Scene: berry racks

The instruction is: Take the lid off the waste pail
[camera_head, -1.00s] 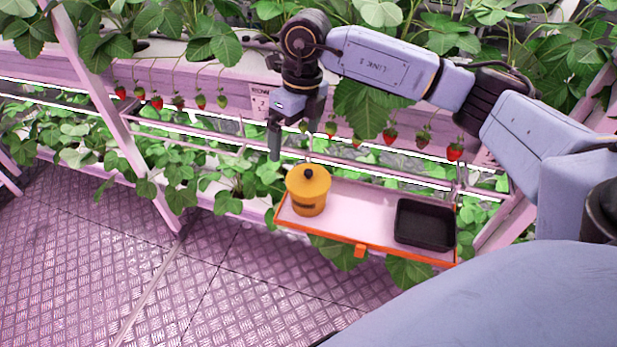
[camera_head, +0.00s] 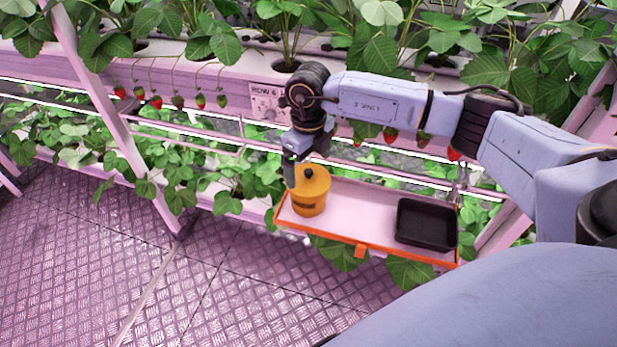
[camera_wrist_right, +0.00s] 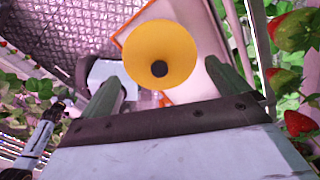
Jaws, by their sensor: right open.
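The waste pail (camera_head: 309,207) is yellow-orange and stands upright at the left end of the tray. Its lid (camera_head: 311,180) is on it, a yellow cone with a dark knob (camera_head: 308,173) on top. In the right wrist view the lid (camera_wrist_right: 148,45) shows from above, with its dark knob (camera_wrist_right: 159,68) between the finger lines. My right gripper (camera_head: 299,178) is at the lid's back left in the head view, pointing down. Its fingers (camera_wrist_right: 167,80) are apart and hold nothing. Whether a finger touches the lid cannot be told. My left gripper is not in view.
The pink tray (camera_head: 352,206) has a raised orange rim. A black bin (camera_head: 426,224) stands at its right end. Rack rails, leaves and hanging strawberries (camera_wrist_right: 292,31) are close behind and beside my right arm. The floor (camera_head: 200,290) at front left is clear.

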